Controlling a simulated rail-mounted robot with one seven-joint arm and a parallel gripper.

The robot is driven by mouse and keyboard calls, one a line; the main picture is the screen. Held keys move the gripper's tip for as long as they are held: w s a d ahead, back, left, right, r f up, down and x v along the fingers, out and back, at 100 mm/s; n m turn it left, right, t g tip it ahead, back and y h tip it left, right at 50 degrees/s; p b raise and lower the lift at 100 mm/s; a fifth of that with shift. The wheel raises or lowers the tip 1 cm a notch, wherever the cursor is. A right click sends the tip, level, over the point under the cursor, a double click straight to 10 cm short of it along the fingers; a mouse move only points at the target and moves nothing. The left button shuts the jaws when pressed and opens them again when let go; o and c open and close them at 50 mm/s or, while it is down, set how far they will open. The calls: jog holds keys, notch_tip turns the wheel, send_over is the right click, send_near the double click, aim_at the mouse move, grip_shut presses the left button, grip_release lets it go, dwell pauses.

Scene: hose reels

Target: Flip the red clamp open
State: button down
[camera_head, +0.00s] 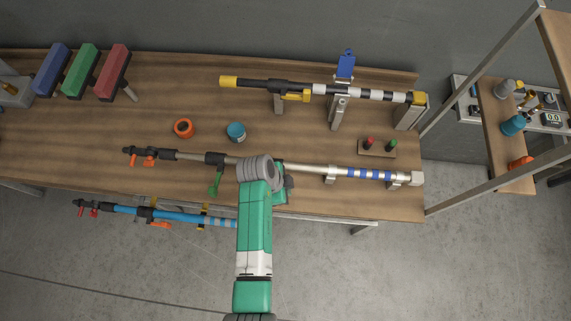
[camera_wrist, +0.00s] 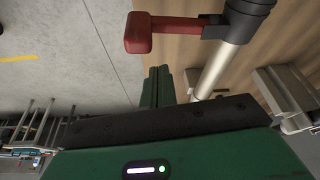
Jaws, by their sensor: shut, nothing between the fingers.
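In the wrist view, a red lever-like piece with a block-shaped end (camera_wrist: 165,32) juts left from a dark collar (camera_wrist: 248,16) on a silver pole (camera_wrist: 215,70). I take it for the red clamp. It is not clearly seen in the head view, where my arm covers part of the silver pole (camera_head: 310,168) on the table. My gripper (camera_wrist: 158,74) is shut and empty, its green fingers together. In the wrist view its tips appear just below the red piece; I cannot tell whether they touch.
The wooden table (camera_head: 190,80) carries a yellow-tipped black pole (camera_head: 262,84) with a raised blue clamp (camera_head: 346,66). A green lever (camera_head: 214,186) hangs from the silver pole. A blue pole (camera_head: 180,216) lies along the front edge. An orange ring (camera_head: 184,128) and a teal can (camera_head: 236,132) stand behind.

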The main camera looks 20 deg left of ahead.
jog(key=shift+d, duration=0.1)
notch_tip(320, 180, up, 10)
jog(key=shift+d+f, duration=0.2)
jog(key=shift+f, duration=0.05)
dwell(0.5)
jog(key=shift+w, duration=0.1)
dwell(0.3)
jog(key=w+d+r+n+t+y+p, duration=0.15)
jog(key=w+r+t, duration=0.25)
jog(key=r, duration=0.8)
jog(key=w+r+n+t+y, duration=0.1)
jog(key=w+r+n+t, duration=0.3)
jog(key=r, duration=0.8)
jog(key=w+d+r+n+t+y+p, duration=0.1)
jog(key=w+r+t, duration=0.35)
jog(key=r, duration=0.75)
jog(key=s+d+r+n+t, duration=0.2)
jog(key=s+r, duration=0.3)
jog(key=r, duration=0.5)
jog(key=s+d+r+n+t+p, duration=0.1)
jog(key=s+r+t, duration=0.4)
jog(key=r, duration=0.6)
jog(key=s+d+r+n+t, duration=0.3)
jog(key=s+r+t, duration=0.1)
jog(key=r, duration=0.7)
jog(key=shift+s+r+p, duration=0.2)
jog(key=shift+s+p, duration=0.15)
jog(key=shift+s, duration=0.05)
